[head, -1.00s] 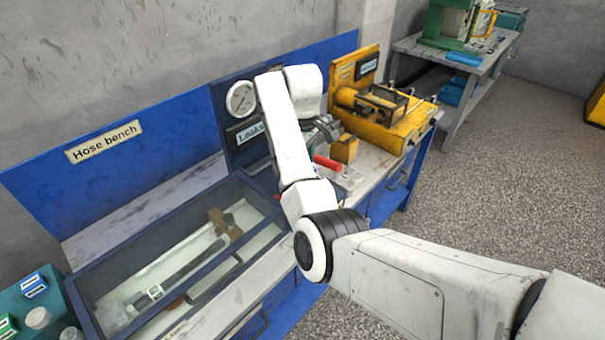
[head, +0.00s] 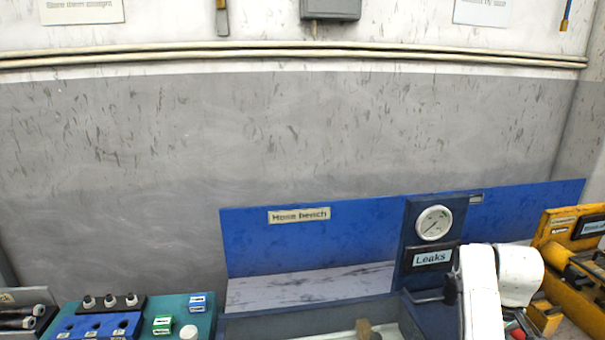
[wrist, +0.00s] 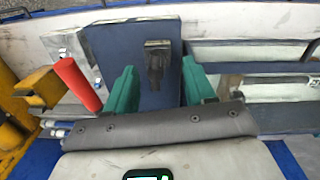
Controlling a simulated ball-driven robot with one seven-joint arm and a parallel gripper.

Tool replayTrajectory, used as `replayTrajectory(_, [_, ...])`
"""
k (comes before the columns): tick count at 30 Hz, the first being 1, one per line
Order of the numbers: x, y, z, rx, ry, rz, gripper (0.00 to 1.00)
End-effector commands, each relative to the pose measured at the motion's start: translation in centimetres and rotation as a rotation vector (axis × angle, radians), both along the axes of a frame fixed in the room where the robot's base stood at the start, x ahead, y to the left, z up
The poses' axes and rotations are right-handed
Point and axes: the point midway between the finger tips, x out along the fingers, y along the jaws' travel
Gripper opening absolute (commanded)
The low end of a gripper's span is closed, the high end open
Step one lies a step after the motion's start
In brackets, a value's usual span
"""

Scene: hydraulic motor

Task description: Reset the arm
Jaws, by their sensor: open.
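My gripper (wrist: 160,88) shows in the wrist view as two green fingers set well apart, open with nothing held between them. Beyond the fingers lies a dark blue panel with a dark metal fitting on it. In the head view only part of my white arm shows at the lower right, in front of the bench. My gripper cannot be made out there.
A red handle (wrist: 77,84) stands left of my fingers, beside a yellow fixture (wrist: 40,90). The hose bench's blue backboard (head: 310,245) carries a gauge (head: 434,223) and a "Leaks" sign (head: 432,258). A teal tray (head: 203,318) sits at lower left.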

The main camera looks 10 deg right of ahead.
Motion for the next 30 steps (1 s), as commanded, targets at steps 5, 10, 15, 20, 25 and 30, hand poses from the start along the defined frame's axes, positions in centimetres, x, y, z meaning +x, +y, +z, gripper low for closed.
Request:
replayTrajectory(5, [-4.8, 1.9, -5.9, -0.045, -0.005, -0.058, 0.54])
replayTrajectory(10, [-9.7, 4.3, -10.1, -0.071, -0.024, -0.099, 0.54])
replayTrajectory(15, [-15.2, 7.2, -13.3, -0.077, -0.046, -0.132, 0.54])
replayTrajectory(20, [-20.8, 10.2, -15.2, -0.061, -0.066, -0.156, 0.54])
replayTrajectory(25, [-26.4, 13.4, -15.9, -0.022, -0.082, -0.184, 0.54])
replayTrajectory(30, [-30.3, 15.7, -15.7, 0.016, -0.090, -0.205, 0.54])
